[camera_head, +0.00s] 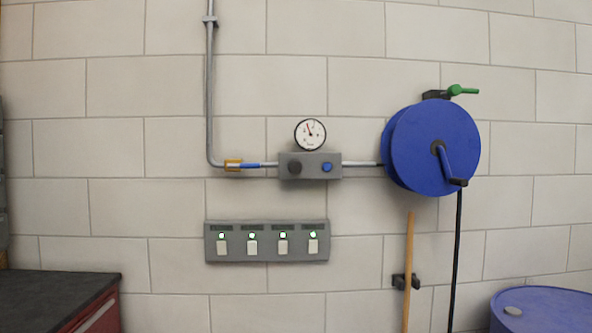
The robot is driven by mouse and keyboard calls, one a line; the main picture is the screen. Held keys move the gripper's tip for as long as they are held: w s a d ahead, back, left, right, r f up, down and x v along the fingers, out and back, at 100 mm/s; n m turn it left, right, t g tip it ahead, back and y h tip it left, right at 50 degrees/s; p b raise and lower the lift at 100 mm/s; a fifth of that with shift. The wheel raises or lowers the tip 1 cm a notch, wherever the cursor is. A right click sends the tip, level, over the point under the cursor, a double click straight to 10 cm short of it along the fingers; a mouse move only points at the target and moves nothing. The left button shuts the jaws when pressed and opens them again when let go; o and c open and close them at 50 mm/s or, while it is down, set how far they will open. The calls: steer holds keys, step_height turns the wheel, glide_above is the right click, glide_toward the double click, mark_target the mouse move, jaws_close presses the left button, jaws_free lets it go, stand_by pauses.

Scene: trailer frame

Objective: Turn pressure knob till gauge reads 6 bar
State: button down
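A round white pressure gauge (310,134) with a black rim sits on top of a grey regulator box (312,173) on the wall. My gripper is not in view, and nothing touches the box.
A blue hose reel (435,149) hangs at right. A switch panel (267,241) with lit green lamps is below. A wooden handle (409,270), a blue barrel (545,309) and a dark-topped cabinet (50,290) stand lower.

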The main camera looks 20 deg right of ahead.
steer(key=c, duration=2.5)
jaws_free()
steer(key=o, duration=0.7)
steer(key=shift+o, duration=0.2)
